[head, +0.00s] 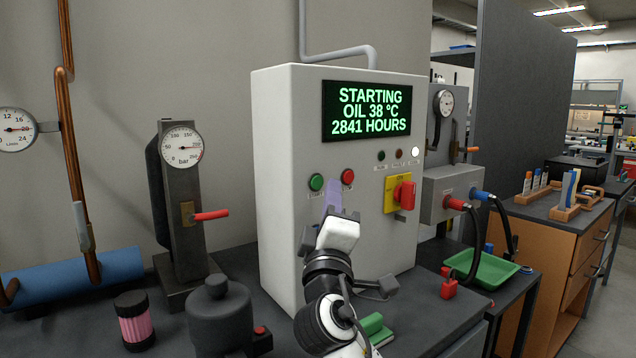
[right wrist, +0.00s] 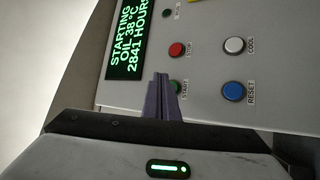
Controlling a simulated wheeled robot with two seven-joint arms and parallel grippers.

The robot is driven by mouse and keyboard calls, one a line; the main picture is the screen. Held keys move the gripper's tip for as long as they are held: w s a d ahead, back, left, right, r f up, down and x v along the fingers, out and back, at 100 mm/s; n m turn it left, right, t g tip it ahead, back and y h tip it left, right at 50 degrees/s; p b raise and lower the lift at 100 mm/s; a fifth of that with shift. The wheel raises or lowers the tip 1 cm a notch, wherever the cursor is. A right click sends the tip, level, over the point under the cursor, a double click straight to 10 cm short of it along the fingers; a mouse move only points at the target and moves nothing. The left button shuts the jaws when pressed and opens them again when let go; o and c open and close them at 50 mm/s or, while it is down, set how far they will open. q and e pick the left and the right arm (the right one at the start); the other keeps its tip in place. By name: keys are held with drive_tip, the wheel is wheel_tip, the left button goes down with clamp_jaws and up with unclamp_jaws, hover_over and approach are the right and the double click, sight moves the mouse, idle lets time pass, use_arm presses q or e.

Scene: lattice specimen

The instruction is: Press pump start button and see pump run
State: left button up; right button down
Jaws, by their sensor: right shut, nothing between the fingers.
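The control cabinet (head: 285,120) is light grey with a dark display (head: 366,111) reading "STARTING, OIL 38 °C, 2841 HOURS" in green. The green button (head: 316,182) sits left of the red button (head: 347,176); in the right wrist view the green one (right wrist: 178,87) is labelled START and partly hidden by my fingers, and the red one (right wrist: 177,49) STOP. My right gripper (head: 333,190) is shut and empty, its purplish fingertips close by the green button; I cannot tell whether they touch the panel. My left gripper is not in view.
White COOL (right wrist: 234,45) and blue RESET (right wrist: 234,92) buttons show in the right wrist view. A red-yellow rotary switch (head: 403,194) is on the cabinet. A white lamp (head: 415,152) is bright. A gauge post with red lever (head: 211,215) stands left. A green tray (head: 484,268) lies right.

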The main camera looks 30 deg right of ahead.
drive_tip(key=s, duration=0.3)
drive_tip(key=shift+s+d, duration=0.15)
drive_tip(key=shift+s, duration=0.2)
